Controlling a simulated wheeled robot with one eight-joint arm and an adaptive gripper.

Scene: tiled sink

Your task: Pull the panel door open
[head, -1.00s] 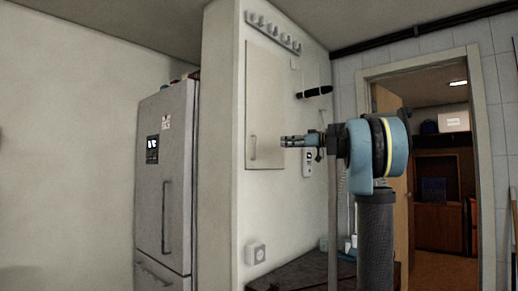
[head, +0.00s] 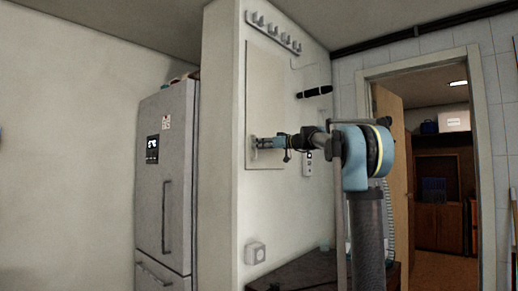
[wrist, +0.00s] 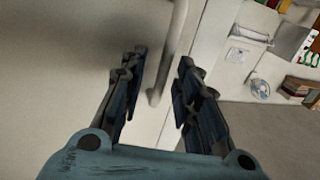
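The panel door (head: 266,95) is a flat pale panel on the white wall, and it looks shut. Its slim upright handle (head: 252,152) is near the lower left edge, partly hidden by my gripper (head: 258,143). In the wrist view, the pale bar of the handle (wrist: 173,48) runs between the two dark fingers of my gripper (wrist: 163,57). The fingers are apart, with gaps visible on both sides of the bar. I cannot tell whether either finger touches it.
A grey fridge (head: 165,190) stands left of the wall. A hook rail (head: 272,32) is above the panel, and a black object (head: 314,92) hangs to its right. A socket (head: 256,253) and dark counter (head: 305,272) are below. An open doorway (head: 440,180) is at right.

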